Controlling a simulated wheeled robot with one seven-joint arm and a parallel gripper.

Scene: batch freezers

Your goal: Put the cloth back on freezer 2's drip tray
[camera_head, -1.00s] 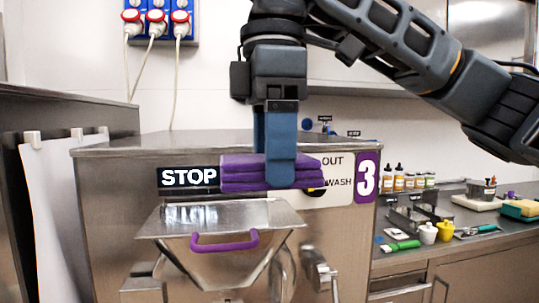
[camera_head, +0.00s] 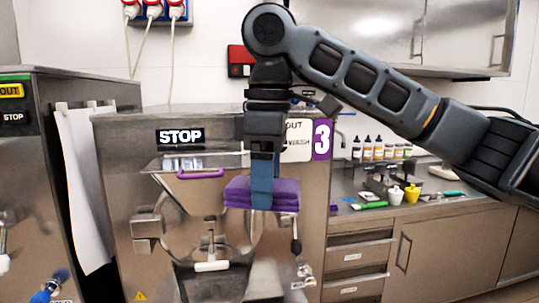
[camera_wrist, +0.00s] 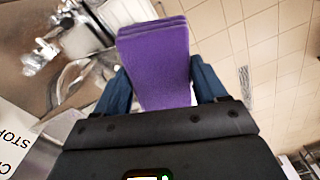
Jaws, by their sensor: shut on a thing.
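A folded purple cloth (camera_head: 240,194) is held in my gripper (camera_head: 264,190), in front of the freezer marked 3. In the wrist view the cloth (camera_wrist: 155,62) sits between the two blue fingers of my gripper (camera_wrist: 158,88), and they are shut on it. The cloth hangs in the air, apart from the freezer front. Freezer 3 (camera_head: 115,165) has a lidded hopper with a purple handle (camera_head: 200,173). No number 2 is readable in view. Another freezer (camera_head: 30,170) stands at the left edge, its number not visible. I cannot make out a drip tray there.
A white sheet (camera_head: 85,185) hangs on the side of the left freezer. A counter (camera_head: 410,197) at right holds bottles, a yellow pot (camera_head: 411,194) and a green-handled tool (camera_head: 370,205).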

